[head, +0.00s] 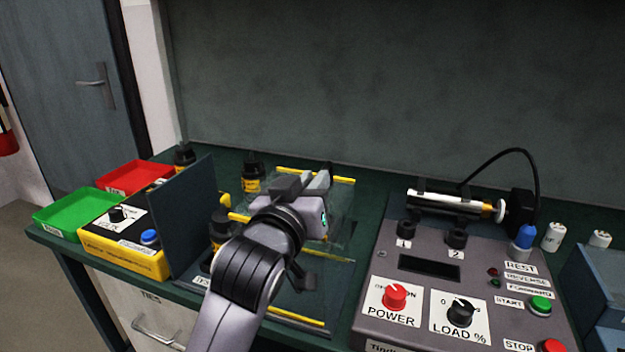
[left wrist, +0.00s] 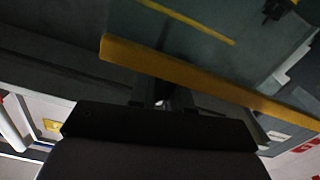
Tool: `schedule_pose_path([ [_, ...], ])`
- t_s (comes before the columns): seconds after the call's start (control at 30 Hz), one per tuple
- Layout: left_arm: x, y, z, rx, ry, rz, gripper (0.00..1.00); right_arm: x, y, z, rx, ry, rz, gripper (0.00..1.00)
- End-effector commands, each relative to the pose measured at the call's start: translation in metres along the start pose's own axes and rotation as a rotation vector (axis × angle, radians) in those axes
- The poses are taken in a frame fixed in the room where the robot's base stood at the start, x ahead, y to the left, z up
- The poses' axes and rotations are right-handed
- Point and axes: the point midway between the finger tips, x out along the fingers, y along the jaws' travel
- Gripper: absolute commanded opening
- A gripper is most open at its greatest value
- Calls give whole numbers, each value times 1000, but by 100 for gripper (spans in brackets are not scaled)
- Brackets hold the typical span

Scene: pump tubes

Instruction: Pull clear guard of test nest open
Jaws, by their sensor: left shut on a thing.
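The clear guard (head: 343,222) of the test nest is a see-through panel with yellow edging, partly hidden behind my left arm. In the left wrist view its yellow edge bar (left wrist: 205,78) crosses the picture at a slant. My left gripper (head: 322,182) is over the nest, shut on the guard at this edge. Its dark fingers (left wrist: 158,93) meet the bar in the left wrist view. The nest base (head: 335,295) is a dark plate with yellow strips, lying on the bench. How far the guard stands open is hard to tell. My right gripper is not in view.
A dark upright panel (head: 192,215) stands close left of the nest, with a yellow control box (head: 125,255) and green (head: 75,222) and red (head: 130,178) trays beyond. A grey test console (head: 372,343) is close on the right. Black bottles (head: 252,170) stand behind.

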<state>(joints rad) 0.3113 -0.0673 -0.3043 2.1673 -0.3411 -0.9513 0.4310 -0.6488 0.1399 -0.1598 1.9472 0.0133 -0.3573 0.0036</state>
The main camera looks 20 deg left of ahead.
Motion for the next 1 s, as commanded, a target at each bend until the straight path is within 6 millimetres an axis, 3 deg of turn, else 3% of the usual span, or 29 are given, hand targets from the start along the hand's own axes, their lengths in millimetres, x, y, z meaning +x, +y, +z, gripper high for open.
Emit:
schedule_pose_path([
  [0.63, 0, 0, -1, -2, 4, 1, 0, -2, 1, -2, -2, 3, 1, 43],
  [0.67, 0, 0, -1, -2, 4, 1, 24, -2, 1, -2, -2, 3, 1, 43],
  [0.7, 0, 0, -1, -2, 4, 1, 37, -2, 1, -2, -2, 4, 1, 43],
  [1.0, 0, 0, -1, -1, 2, 0, 38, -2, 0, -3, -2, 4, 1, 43],
])
